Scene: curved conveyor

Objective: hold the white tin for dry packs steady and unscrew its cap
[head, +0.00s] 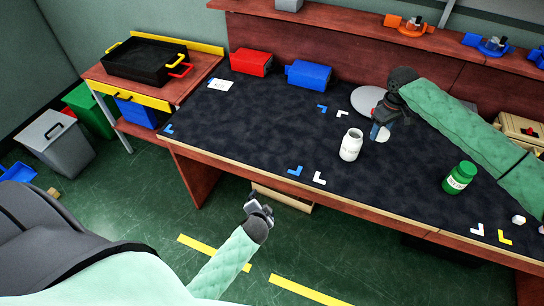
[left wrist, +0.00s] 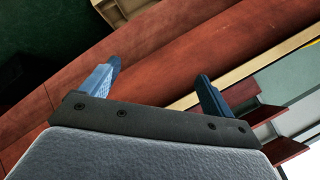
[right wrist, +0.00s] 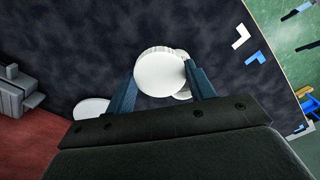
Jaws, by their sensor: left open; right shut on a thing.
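The white tin (head: 351,144) stands upright on the dark table top, near the middle of the head view. My right gripper (head: 381,131) is just to the right of it, shut on a round white cap (right wrist: 160,72). In the head view the cap (head: 381,134) shows beneath the fingers and looks apart from the tin. In the right wrist view another white round shape (right wrist: 183,92), likely the tin, is mostly hidden behind the cap. My left gripper (head: 262,208) is open and empty, low in front of the table's front edge; its spread fingers (left wrist: 158,82) show in the left wrist view.
A green jar (head: 459,177) stands to the right. A pale round disc (head: 366,99) lies behind my right gripper. Red (head: 250,62) and blue (head: 308,74) boxes stand at the back. The table is clear left of the tin, apart from corner marks and a white card (head: 220,85).

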